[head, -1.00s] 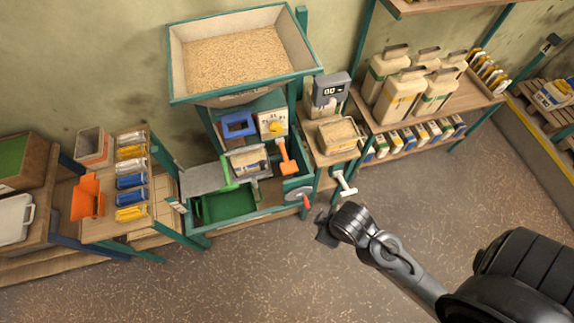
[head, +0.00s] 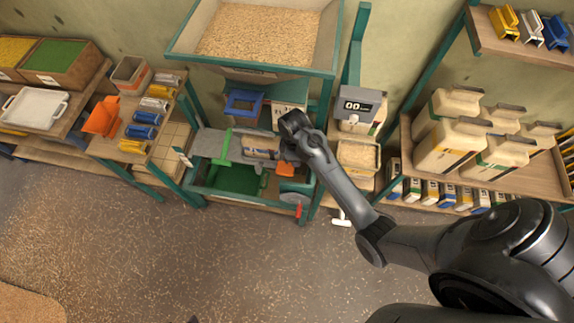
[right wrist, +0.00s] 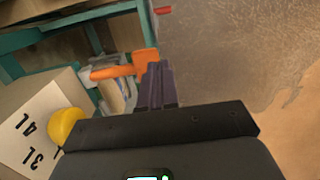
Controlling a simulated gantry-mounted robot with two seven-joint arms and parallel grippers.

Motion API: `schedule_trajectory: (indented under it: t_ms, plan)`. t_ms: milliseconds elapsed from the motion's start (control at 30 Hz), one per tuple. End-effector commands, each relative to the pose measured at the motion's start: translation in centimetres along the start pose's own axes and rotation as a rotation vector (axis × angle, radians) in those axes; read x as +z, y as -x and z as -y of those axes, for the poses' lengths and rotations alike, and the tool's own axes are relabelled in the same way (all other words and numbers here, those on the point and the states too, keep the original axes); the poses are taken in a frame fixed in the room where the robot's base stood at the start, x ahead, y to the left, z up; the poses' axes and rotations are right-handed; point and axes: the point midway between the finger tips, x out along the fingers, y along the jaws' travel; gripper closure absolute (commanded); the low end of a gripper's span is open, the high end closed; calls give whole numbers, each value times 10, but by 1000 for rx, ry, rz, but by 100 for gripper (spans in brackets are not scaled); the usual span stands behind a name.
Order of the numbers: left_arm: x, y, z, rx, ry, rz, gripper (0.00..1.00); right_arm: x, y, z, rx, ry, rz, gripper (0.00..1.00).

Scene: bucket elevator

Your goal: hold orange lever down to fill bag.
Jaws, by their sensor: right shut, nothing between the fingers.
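The orange lever (right wrist: 112,72) shows in the right wrist view just beyond my fingertips, and its wide end overlaps them in the picture. I cannot tell whether they touch. In the head view my right arm hides most of the lever, and only orange bits (head: 285,168) show below the gripper. My right gripper (head: 288,153) is shut and empty at the filling station; its dark fingers (right wrist: 157,85) show side by side in the right wrist view. The bag (head: 260,143) sits left of the gripper, beside a green handle (head: 222,148). My left gripper is not in view.
The grain hopper (head: 260,35) stands above the station. A yellow knob (right wrist: 64,126) on a panel marked 3L and 4L is close to my right gripper. The floor in front is clear.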

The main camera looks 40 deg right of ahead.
Motion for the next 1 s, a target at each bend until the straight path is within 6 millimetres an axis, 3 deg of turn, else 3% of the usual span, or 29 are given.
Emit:
schedule_trajectory:
  t_ms: [33, 200, 400, 767, 1000]
  plan:
    - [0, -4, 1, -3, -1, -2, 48, -11, 10, -8, 15, -3, -27, 100]
    - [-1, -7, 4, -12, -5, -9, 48, -29, 32, -21, 47, -5, -72, 100]
    - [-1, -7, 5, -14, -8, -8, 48, -34, 40, -25, 57, -5, -83, 100]
    - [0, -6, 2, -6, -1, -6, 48, -33, 36, -25, 56, -5, -82, 100]
    - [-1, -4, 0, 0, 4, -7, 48, -34, 11, -26, 54, -5, -79, 100]
